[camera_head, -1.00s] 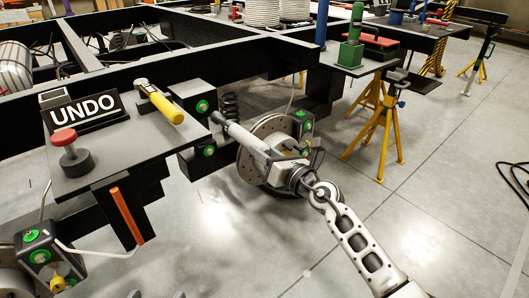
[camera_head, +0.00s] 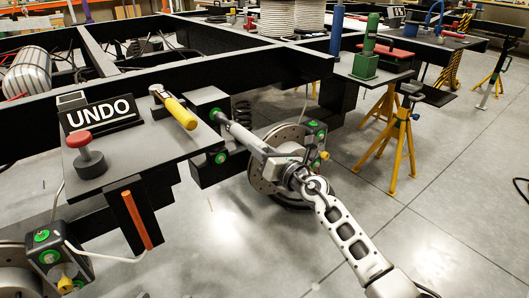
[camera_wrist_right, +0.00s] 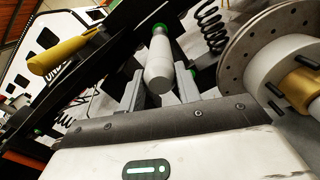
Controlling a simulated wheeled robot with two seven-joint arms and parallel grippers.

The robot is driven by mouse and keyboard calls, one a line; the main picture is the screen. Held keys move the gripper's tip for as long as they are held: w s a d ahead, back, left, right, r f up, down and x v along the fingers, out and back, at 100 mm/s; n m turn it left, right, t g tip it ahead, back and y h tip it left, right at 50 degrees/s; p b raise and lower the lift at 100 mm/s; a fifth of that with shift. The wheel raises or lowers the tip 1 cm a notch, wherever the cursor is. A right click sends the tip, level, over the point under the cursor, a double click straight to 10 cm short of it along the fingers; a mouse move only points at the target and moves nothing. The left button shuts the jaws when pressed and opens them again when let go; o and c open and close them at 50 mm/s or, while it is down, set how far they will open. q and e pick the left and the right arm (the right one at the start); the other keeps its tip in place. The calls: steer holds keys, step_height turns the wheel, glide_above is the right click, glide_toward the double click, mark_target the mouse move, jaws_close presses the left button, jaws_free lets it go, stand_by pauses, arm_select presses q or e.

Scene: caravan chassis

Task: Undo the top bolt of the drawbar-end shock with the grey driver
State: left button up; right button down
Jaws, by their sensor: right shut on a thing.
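My right gripper (camera_head: 288,168) is shut on the grey driver (camera_head: 246,139), which points up and left. Its dark tip is at the upper green-ringed bolt (camera_head: 214,112) on a black bracket; I cannot tell whether it is seated. A lower green-ringed bolt (camera_head: 220,157) is on the same bracket. In the right wrist view, the pale driver body (camera_wrist_right: 158,62) stands between the two fingers (camera_wrist_right: 160,92), its far end in line with a green ring (camera_wrist_right: 160,27). The shock's body is not clearly visible behind the driver. My left gripper is not in view.
A brake disc (camera_head: 268,165) and a coil spring (camera_head: 241,107) are close to the driver. A shelf (camera_head: 150,140) holds an UNDO sign (camera_head: 102,114), a red button (camera_head: 82,150) and a yellow-handled tool (camera_head: 180,112). Yellow stands (camera_head: 392,150) are at right, with clear floor nearby.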

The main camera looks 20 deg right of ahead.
steer(key=shift+w+a+r, duration=0.15)
steer(key=shift+w, duration=0.4)
stand_by(0.4)
steer(key=shift+w+a+b, duration=0.15)
steer(key=shift+w+b, duration=0.15)
steer(key=shift+w, duration=0.1)
